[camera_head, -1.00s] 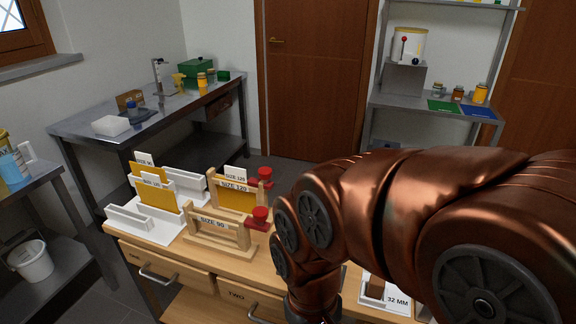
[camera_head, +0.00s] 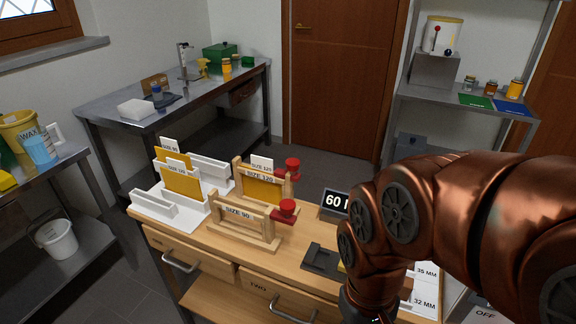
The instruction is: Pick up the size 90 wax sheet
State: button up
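A white rack (camera_head: 160,208) on the wooden bench holds two upright yellow wax sheets. The rear sheet (camera_head: 161,156) stands by a card (camera_head: 169,147) that appears to read SIZE 90; its lower part is hidden. The front sheet (camera_head: 181,186) stands by a card (camera_head: 177,169) that appears to read SIZE 120. A wooden frame marked SIZE 90 (camera_head: 239,213) with a red knob stands to the right, with no sheet seen in it. Behind it, a frame marked SIZE 120 (camera_head: 262,178) has yellow inside. My arm hangs at the right; my gripper is below the picture edge.
A dark display (camera_head: 334,205) and a dark flat device (camera_head: 321,259) lie on the bench near my arm. A steel table (camera_head: 121,100) stands behind left, a shelf (camera_head: 410,90) behind right. The bench's front left edge has drawers (camera_head: 187,255).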

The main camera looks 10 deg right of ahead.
aim_at(170, 149)
jog(key=k, duration=0.35)
jog(key=u, duration=1.75)
jog(key=i, duration=1.1)
jog(key=u, duration=0.4)
jog(key=i, duration=1.2)
jog(key=z, duration=1.35)
jog(key=i, duration=0.7)
jog(key=z, duration=0.85)
